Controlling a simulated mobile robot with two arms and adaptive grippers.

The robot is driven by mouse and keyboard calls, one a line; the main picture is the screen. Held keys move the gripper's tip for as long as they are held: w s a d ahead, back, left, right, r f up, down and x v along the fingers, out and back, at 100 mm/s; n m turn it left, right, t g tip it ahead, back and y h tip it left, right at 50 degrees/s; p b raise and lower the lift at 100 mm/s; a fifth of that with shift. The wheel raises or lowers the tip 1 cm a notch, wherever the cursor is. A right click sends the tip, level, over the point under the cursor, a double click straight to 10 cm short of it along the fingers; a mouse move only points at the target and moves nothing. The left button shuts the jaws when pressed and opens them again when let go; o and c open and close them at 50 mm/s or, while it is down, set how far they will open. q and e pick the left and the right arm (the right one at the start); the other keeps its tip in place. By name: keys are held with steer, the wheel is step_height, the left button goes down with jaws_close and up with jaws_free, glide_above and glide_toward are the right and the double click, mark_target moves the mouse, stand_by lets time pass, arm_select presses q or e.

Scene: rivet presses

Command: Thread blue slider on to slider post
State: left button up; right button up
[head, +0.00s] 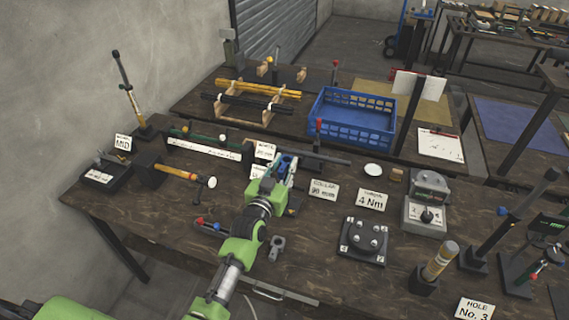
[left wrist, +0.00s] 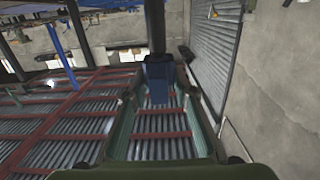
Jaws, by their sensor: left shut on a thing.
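My left gripper (head: 287,165) reaches over the middle of the workbench and is shut on a blue slider (head: 284,162). In the left wrist view the blue slider (left wrist: 158,80) sits between the two fingers, with a dark bar (left wrist: 155,25) extending from it. In the head view a dark bar (head: 325,159) runs right from the gripper. A tall banded post (head: 130,95) stands on a dark base at the left by a "MID" card. A tilted dark post (head: 510,222) stands at the right. I cannot tell which is the slider post. My right gripper is not in view.
A hammer (head: 180,174), a plate with round studs (head: 363,240) and a grey gauge box (head: 426,212) lie on the workbench (head: 320,225). A blue crate (head: 350,120) stands behind. A red-topped post (head: 318,135) rises near the gripper.

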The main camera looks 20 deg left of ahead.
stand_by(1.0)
arm_select(q)
steer(key=shift+f+b, duration=2.55)
steer(key=shift+f, duration=1)
steer(key=shift+s+f, duration=0.1)
steer(key=shift+f, duration=0.15)
steer(key=o, duration=1)
steer(key=s, duration=1.2)
steer(key=shift+a+r, duration=0.2)
steer(key=shift+r, duration=0.15)
